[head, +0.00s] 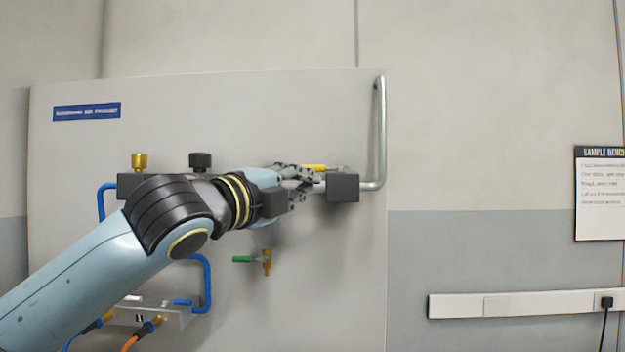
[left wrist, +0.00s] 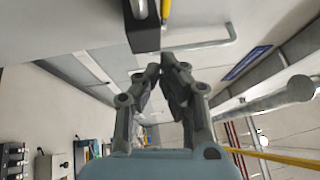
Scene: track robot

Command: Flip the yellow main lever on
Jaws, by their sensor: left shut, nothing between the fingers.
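The yellow main lever (head: 314,167) shows in the head view as a short bar lying about level, just above my left fingertips and partly hidden by them. Its yellow bar also shows at the top edge of the left wrist view (left wrist: 166,11), beside a metal pipe and a dark block. My left gripper (head: 311,180) is shut and empty close to the lever; I cannot tell whether it touches it. In the left wrist view its fingertips (left wrist: 160,64) meet below the dark block. My right gripper is not in view.
The grey panel (head: 335,270) carries a dark block (head: 343,188), a bent metal pipe (head: 380,130), a small green lever (head: 243,259) and blue hoses (head: 207,285). A paper sign (head: 600,195) hangs on the wall at right. The space right of the panel is free.

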